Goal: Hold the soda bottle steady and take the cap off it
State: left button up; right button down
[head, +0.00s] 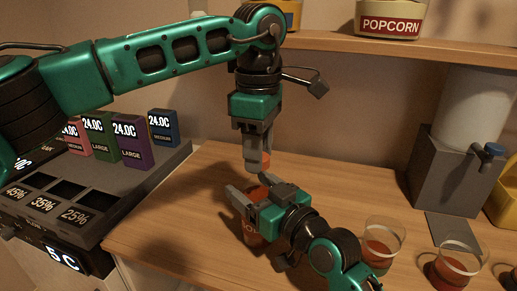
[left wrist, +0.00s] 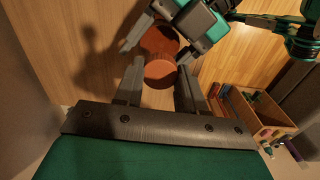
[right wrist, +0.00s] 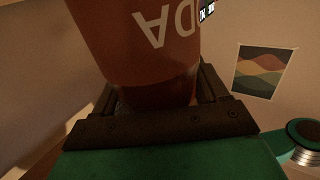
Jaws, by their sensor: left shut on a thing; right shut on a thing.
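The soda bottle (head: 252,230) is orange-red with white lettering and stands on the wooden counter. My right gripper (head: 258,198) is shut around its body from the side. The bottle fills the right wrist view (right wrist: 140,45) between the fingers. My left gripper (head: 257,165) points down above the bottle and is shut on the orange-red cap (head: 265,159). In the left wrist view the cap (left wrist: 160,72) shows as a round disc between the two fingers, with the bottle (left wrist: 158,42) behind it. I cannot tell whether the cap still touches the bottle's neck.
Cups of red drink (head: 378,250) stand on the counter to the right. A grey dispenser (head: 455,160) stands behind them. A dark display rack (head: 120,195) with coloured boxes is at the left. A shelf (head: 400,47) with a popcorn tub (head: 388,22) runs above.

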pick_arm(q)
jog(key=n, duration=1.4)
jog(key=shift+r+n, duration=0.1)
jog(key=shift+n, duration=0.3)
jog(key=n, duration=0.3)
jog(key=shift+n, duration=0.4)
jog(key=n, duration=1.2)
jog(key=shift+n, duration=0.3)
jog(key=n, duration=0.5)
